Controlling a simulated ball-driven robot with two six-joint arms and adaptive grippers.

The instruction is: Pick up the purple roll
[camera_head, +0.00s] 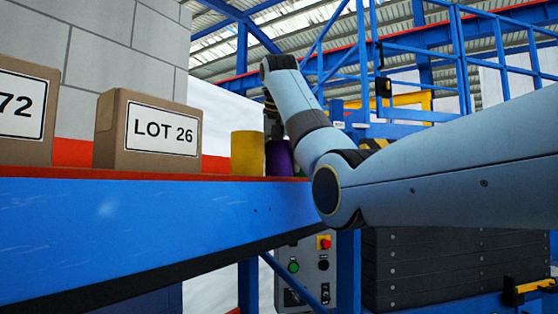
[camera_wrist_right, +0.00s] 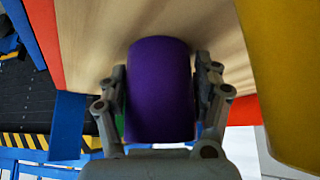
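The purple roll (camera_head: 279,158) stands at the right end of the blue shelf, just right of the yellow roll (camera_head: 247,153), in the head view. My right gripper (camera_head: 272,122) reaches down over it from above, partly hidden by my right arm. In the right wrist view the purple roll (camera_wrist_right: 160,90) sits between the two fingers of my right gripper (camera_wrist_right: 162,82). A finger lies close along each side and they appear to press on it. Whether the roll is clear of the shelf I cannot tell. My left gripper is not in view.
The yellow roll (camera_wrist_right: 285,70) is close beside the right finger in the wrist view. A LOT 26 box (camera_head: 148,135) and another box (camera_head: 25,112) stand further left on the shelf (camera_head: 120,215). A green thing partly shows behind the purple roll.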

